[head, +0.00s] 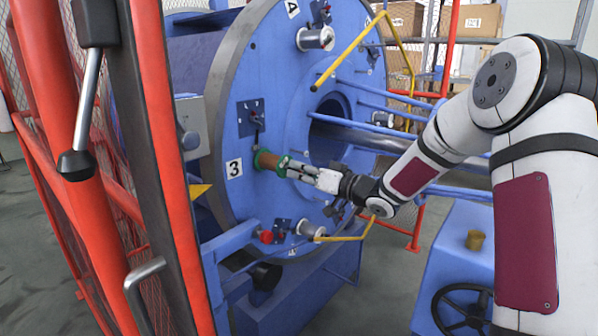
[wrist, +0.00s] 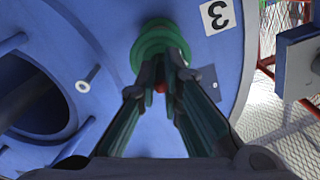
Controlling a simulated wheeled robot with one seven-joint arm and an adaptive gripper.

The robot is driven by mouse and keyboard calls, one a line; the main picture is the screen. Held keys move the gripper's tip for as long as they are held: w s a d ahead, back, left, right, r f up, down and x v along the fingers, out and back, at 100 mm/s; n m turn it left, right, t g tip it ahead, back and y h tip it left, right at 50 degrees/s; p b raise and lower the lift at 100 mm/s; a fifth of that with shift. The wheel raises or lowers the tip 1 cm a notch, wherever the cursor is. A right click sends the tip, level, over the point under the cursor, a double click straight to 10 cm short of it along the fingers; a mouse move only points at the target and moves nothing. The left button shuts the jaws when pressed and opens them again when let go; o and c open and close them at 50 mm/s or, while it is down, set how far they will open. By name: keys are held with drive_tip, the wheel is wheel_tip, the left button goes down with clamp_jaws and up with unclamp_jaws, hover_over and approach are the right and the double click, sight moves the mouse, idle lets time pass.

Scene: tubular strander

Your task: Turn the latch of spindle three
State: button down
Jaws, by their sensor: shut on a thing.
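Spindle three sits beside the "3" label (head: 234,168) on the blue disc (head: 290,110). A spool with green flanges and a brown winding (head: 269,160) is on it; its green flange (wrist: 160,42) fills the top middle of the wrist view. My gripper (head: 288,169) is shut on the spool's outer end, its fingers (wrist: 168,68) closed over the green part. A small red piece shows between the fingers.
Other spindle stations show a silver spool (head: 315,38) at the top and another (head: 312,229) below. Yellow bent rods (head: 352,52) and blue bars (head: 372,93) reach out from the disc. A red mesh guard (head: 110,200) stands at left.

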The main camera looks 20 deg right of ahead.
drive_tip(key=shift+f+t+b, duration=0.3)
drive_tip(key=shift+b, duration=0.35)
drive_tip(key=t+y+b, duration=0.1)
drive_tip(key=b, duration=0.1)
drive_tip(key=f+t+y+b, duration=0.1)
drive_tip(key=b, duration=0.1)
drive_tip(key=shift+w+a, duration=0.1)
drive_tip(key=shift+w, duration=0.05)
drive_tip(key=t+y+b, duration=0.1)
drive_tip(key=b, duration=0.2)
drive_tip(key=f+t+y+b, duration=0.1)
drive_tip(key=t+b, duration=0.1)
drive_tip(key=b, duration=0.1)
drive_tip(key=shift+w+a, duration=0.1)
drive_tip(key=shift+w, duration=0.05)
drive_tip(key=shift+r+t+b, duration=0.15)
drive_tip(key=shift+t+b, duration=0.15)
drive_tip(key=shift+b, duration=0.3)
drive_tip(key=c, duration=1.7)
unclamp_jaws()
